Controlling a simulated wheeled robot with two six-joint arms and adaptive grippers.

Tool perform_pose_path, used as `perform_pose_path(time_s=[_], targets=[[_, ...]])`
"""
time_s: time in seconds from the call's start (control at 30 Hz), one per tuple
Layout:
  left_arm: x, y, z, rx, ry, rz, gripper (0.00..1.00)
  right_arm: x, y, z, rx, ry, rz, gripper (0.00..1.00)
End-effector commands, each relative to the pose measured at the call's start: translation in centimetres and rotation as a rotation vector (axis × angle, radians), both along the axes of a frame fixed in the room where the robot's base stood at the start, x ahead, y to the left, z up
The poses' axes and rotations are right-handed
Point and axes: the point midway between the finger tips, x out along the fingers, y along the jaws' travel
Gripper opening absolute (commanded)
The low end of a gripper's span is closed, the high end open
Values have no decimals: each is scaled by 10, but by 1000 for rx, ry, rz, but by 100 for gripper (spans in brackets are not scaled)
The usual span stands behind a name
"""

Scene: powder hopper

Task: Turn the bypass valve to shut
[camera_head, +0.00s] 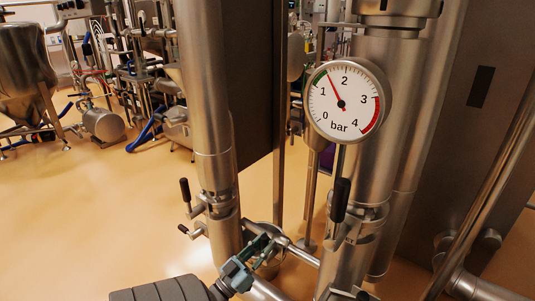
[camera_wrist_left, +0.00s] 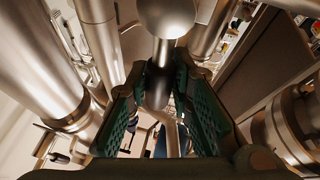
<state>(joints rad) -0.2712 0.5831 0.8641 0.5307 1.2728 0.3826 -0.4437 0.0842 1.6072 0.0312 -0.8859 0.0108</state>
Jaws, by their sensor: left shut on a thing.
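My left gripper (camera_head: 262,246) reaches in from the bottom of the head view to the horizontal cross pipe (camera_head: 297,251) between the two upright pipes. In the left wrist view its green-padded fingers (camera_wrist_left: 160,95) are closed around a dark lever grip (camera_wrist_left: 157,88), apparently the bypass valve's handle. A bright round-ended metal part (camera_wrist_left: 166,16) stands just beyond the grip. The gripper hides the handle and most of the valve body in the head view, so I cannot tell the valve's position. My right gripper is in neither view.
A pressure gauge (camera_head: 345,101) on the right upright pipe reads a little under 2 bar. Black-handled levers stand on the left pipe (camera_head: 185,189) and right pipe (camera_head: 340,199), close to my gripper. Open tan floor (camera_head: 80,215) lies to the left.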

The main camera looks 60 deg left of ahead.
Motion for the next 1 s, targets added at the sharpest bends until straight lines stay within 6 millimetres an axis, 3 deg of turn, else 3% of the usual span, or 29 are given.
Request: perform_pose_path(time_s=[0.03, 0.17, 0.63, 0.77, 1.0], targets=[[-2, 6, 1, -6, -1, 14, 22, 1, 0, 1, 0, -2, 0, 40], [0, 5, 1, -6, -2, 11, 40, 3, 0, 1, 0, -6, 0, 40], [-1, 0, -2, -7, 0, 2, 40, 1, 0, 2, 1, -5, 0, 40], [-24, -4, -13, -6, 3, 4, 40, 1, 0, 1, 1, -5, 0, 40], [-86, -16, -41, -6, 5, 5, 40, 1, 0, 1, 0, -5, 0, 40]])
